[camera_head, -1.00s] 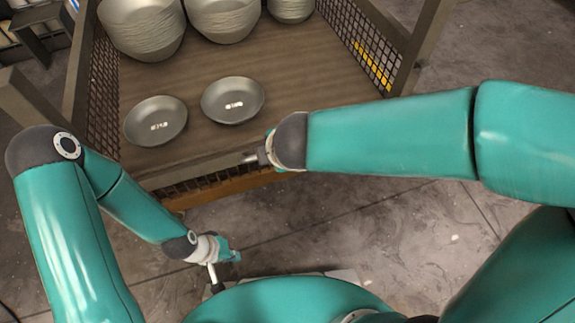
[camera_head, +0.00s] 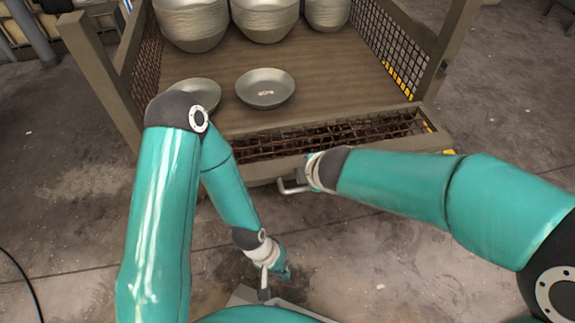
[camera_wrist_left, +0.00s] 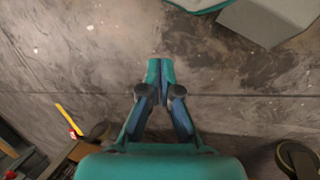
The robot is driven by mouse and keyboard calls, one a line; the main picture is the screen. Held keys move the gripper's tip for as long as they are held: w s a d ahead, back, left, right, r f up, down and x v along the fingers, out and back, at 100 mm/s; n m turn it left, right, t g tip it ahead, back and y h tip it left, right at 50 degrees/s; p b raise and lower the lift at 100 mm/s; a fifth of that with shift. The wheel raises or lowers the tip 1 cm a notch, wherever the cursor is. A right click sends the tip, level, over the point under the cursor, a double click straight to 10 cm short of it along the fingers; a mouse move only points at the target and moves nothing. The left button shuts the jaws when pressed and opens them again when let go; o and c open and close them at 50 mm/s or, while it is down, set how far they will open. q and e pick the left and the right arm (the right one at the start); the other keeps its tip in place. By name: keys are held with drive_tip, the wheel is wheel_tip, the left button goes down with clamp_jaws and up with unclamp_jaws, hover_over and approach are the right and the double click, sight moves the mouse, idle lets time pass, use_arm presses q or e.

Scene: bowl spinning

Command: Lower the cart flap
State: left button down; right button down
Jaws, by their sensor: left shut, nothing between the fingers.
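The cart flap (camera_head: 330,138) is the dark mesh panel in a grey-brown frame at the near edge of the cart (camera_head: 225,125). Its mesh shows between the deck and the front bar; I cannot tell its exact tilt. My right wrist (camera_head: 318,170) is at the front bar, around the flap's middle.
Stacks of grey bowls (camera_head: 265,18) stand at the back of the deck. Two single bowls lie nearer; one (camera_head: 265,88) is fully visible, the other (camera_head: 198,92) partly behind my left arm. The floor (camera_head: 400,250) before the cart is mostly bare.

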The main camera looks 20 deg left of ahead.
use_arm(q)
drive_tip(key=w+a+r+n+g, duration=0.1)
drive_tip(key=w+a+r+n, duration=0.1)
drive_tip(key=w+r+n, duration=0.25)
use_arm(e)
drive_tip(key=shift+d, duration=0.2)
drive_tip(key=shift+w, duration=0.1)
use_arm(q)
wheel_tip(320, 180, up, 34)
drive_tip(key=r+n, duration=0.1)
drive_tip(key=n, duration=1.6)
hover_over(277, 172)
drive_tip(key=s+a, duration=0.2)
drive_tip(key=a, duration=0.1)
drive_tip(key=shift+y, duration=0.4)
drive_tip(key=x, duration=1.4)
drive_tip(key=shift+w+d+f, duration=0.1)
drive_tip(key=shift+d, duration=0.1)
drive_tip(key=shift+s+d+f, duration=0.15)
drive_tip(key=shift+s+f, duration=0.1)
drive_tip(key=shift+f, duration=0.4)
use_arm(e)
drive_tip(key=c, duration=1.2)
unclamp_jaws()
